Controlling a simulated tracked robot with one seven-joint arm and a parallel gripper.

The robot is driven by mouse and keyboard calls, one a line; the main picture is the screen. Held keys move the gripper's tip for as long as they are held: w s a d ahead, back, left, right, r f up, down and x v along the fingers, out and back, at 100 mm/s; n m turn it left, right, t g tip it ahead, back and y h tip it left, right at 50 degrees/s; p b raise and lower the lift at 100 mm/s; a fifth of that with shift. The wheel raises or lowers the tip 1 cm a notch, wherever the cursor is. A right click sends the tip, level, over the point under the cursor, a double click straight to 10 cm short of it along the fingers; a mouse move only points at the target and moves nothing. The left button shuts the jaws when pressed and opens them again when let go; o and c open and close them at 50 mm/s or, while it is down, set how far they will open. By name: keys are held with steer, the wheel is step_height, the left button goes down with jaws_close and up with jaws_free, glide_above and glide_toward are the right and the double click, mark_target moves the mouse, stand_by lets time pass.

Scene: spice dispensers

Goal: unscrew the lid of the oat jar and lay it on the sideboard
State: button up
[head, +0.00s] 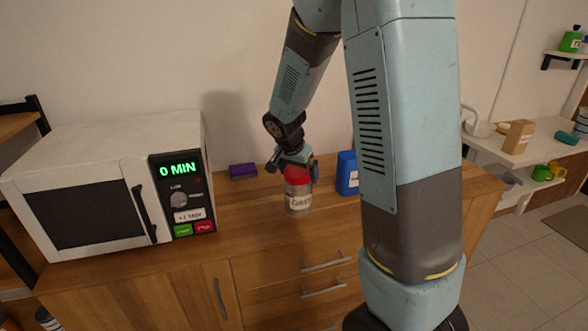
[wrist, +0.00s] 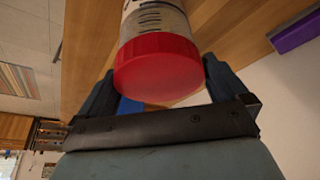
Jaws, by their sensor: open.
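A clear jar (head: 299,200) with a red lid (head: 300,173) stands upright on the wooden sideboard (head: 262,215). Its small label looks like "Curry"; I cannot make out the word oat. My gripper (head: 291,163) is above the jar, pointing down at the lid. In the wrist view the red lid (wrist: 158,66) is on the jar (wrist: 155,20), between the two dark fingers of my gripper (wrist: 160,80). The fingers are apart, one on each side of the lid. Whether either touches it I cannot tell.
A blue container (head: 347,173) stands close to the right of the jar, partly behind my arm. A purple block (head: 243,171) lies behind left. A white microwave (head: 110,185) reading "0 MIN" fills the left. Bare wood shows between microwave and jar.

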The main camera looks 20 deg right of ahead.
steer(key=c, duration=0.7)
steer(key=n+y, duration=0.1)
steer(key=n, duration=0.3)
steer(key=shift+t, duration=0.4)
steer(key=shift+n+y, duration=1.1)
steer(key=shift+n, duration=1.3)
steer(key=o, duration=0.7)
steer(key=shift+a+m, duration=0.1)
steer(key=shift+m, duration=0.2)
